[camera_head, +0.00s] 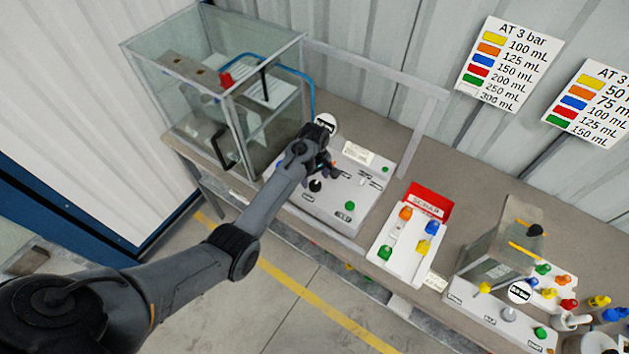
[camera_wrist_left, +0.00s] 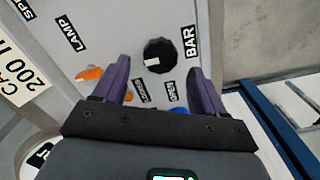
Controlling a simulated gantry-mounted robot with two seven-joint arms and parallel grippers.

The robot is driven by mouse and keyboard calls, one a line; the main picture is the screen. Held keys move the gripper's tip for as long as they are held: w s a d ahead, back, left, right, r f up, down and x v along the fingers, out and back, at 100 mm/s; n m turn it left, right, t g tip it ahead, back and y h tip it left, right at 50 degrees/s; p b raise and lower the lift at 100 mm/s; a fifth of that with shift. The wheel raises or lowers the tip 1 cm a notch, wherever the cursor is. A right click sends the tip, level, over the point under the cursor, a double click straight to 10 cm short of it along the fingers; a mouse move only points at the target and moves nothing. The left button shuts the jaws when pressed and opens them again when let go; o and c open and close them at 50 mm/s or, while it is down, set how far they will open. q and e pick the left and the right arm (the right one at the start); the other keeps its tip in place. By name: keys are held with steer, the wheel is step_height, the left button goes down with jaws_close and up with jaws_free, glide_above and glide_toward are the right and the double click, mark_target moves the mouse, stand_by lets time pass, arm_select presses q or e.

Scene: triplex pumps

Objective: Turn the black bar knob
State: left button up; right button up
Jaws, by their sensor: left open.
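The black bar knob (camera_wrist_left: 159,55) is round with a white mark and sits on the grey panel beside the "BAR" label in the left wrist view. In the head view a small black knob (camera_head: 315,186) shows on the panel's left part, just below my gripper. My left gripper (camera_head: 328,168) is over the grey control panel (camera_head: 335,210). In the left wrist view its two purple fingers (camera_wrist_left: 158,68) are open, one on each side of the knob's lower edge, with visible gaps. I cannot tell how far above the panel the fingertips are. My right gripper is in neither view.
An orange lamp (camera_wrist_left: 89,73) and a blue part (camera_wrist_left: 180,110) are close to the fingers. A glass-walled cabinet (camera_head: 228,95) stands left of the panel. A red "SCRAP" tray (camera_head: 427,200) is to the right.

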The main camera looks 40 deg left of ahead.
mark_target(315, 186)
arm_select(q)
steer(key=shift+f, duration=1.45)
steer(key=shift+c, duration=0.4)
steer(key=c, duration=1)
